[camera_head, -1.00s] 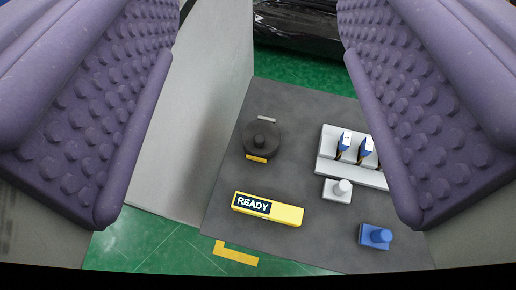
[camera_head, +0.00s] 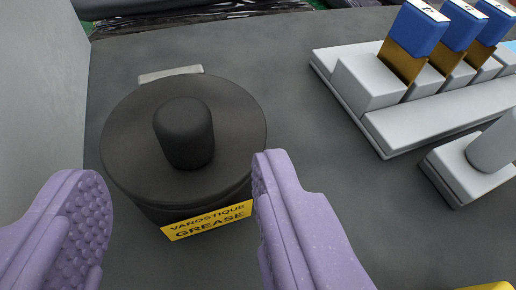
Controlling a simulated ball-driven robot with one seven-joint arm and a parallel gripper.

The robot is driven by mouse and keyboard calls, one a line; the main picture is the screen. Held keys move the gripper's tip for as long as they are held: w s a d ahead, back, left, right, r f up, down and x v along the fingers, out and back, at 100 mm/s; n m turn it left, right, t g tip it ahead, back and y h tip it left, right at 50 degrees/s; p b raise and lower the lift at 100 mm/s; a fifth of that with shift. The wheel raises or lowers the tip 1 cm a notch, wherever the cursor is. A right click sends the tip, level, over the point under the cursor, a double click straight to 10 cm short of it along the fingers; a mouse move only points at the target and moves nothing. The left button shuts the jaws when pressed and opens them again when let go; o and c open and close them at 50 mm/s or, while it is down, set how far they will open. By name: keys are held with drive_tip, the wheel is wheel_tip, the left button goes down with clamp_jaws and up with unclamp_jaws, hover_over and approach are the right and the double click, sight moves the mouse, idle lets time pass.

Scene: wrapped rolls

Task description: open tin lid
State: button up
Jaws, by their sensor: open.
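A round black tin (camera_head: 158,212) with a yellow label reading "VAROSTIQUE GREASE" stands on the grey surface, left of centre. Its flat black lid (camera_head: 130,150) sits on top, with an upright rounded knob (camera_head: 185,132) in the middle. A small pale strip (camera_head: 170,74), perhaps a hinge, shows at the lid's far edge. My gripper (camera_head: 182,185) is open and empty. Its two purple studded fingers are on the near side of the tin, one left and one right. The right fingertip appears close to the tin's right edge; I cannot tell whether it touches.
A light grey rack (camera_head: 400,118) with several blue-and-brown pieces stands at the right. A grey block with a peg (camera_head: 470,165) is in front of it. A pale upright panel (camera_head: 40,90) borders the left. Dark shiny wrapped rolls (camera_head: 185,17) lie behind. Grey surface between tin and rack is clear.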

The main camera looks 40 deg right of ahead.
sight(181, 141)
drive_tip(key=b+x, duration=0.1)
drive_tip(key=x, duration=0.4)
drive_tip(key=shift+w, duration=0.2)
clamp_jaws()
